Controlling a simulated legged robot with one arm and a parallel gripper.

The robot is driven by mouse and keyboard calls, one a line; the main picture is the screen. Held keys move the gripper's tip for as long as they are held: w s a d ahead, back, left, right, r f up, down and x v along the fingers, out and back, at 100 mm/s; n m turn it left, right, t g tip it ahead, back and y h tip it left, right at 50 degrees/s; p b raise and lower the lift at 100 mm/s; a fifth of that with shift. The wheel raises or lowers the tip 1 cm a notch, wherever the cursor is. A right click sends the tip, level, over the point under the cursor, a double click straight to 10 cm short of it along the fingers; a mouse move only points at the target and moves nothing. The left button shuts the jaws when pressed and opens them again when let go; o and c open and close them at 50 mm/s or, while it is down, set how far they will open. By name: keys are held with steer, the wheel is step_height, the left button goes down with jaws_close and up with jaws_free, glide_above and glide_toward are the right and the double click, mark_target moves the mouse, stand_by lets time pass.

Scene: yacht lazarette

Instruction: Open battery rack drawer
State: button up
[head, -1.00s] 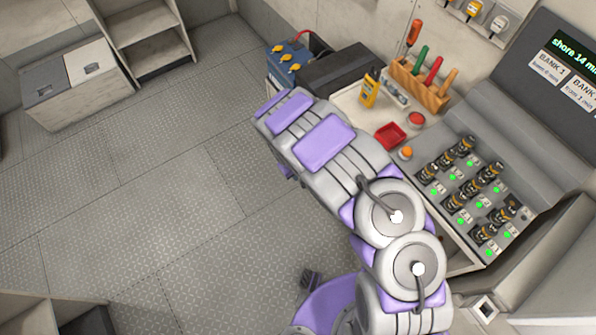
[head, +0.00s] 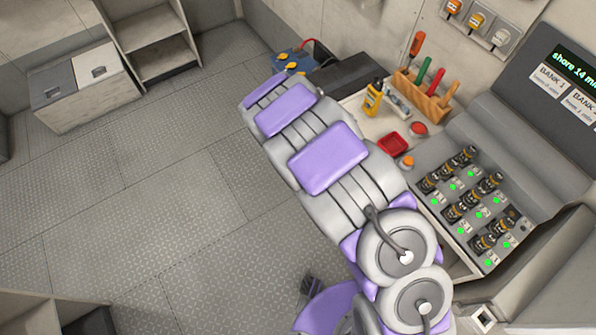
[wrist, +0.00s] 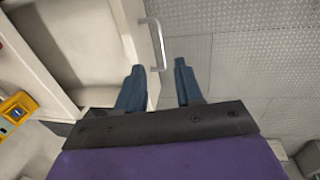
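In the wrist view, a pale drawer (wrist: 125,22) shows at the upper left. It appears to stand partly out, with a bare, shallow inside visible. A light metal bar handle (wrist: 157,42) is on its front face. My gripper (wrist: 158,66) is open, its two dark blue fingers well apart. The near end of the handle shows between the fingertips; I cannot tell whether they touch it. In the head view my arm covers the drawer front and my gripper.
The bench top holds a yellow meter (head: 373,98), a red tray (head: 393,145) and a wooden tool rack (head: 428,98). A switch panel (head: 474,208) is at the right. A blue battery (head: 291,60) sits behind my arm. The plated floor (head: 170,190) at left is clear.

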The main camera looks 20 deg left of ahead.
step_height(320, 180, up, 6)
steer(key=shift+s+a, duration=0.35)
steer(key=shift+s, duration=0.1)
steer(key=s+d+r+m+g+b, duration=0.1)
steer(key=d+r+m, duration=0.2)
steer(key=d+r, duration=0.65)
steer(key=s+d+r+m+g, duration=0.1)
steer(key=d+r+m, duration=0.35)
steer(key=d, duration=0.75)
steer(key=s+d+r+m, duration=0.1)
steer(key=s+d+r, duration=0.1)
steer(key=s+d, duration=0.2)
steer(key=s+d+r+m+g+b, duration=0.1)
steer(key=s+d+r, duration=0.2)
steer(key=s, duration=0.8)
steer(key=s+d+r+m+y, duration=0.1)
steer(key=s+d+r, duration=0.2)
steer(key=s+d, duration=0.2)
steer(key=s, duration=0.3)
steer(key=shift+g+b, duration=0.3)
steer(key=shift+b, duration=0.05)
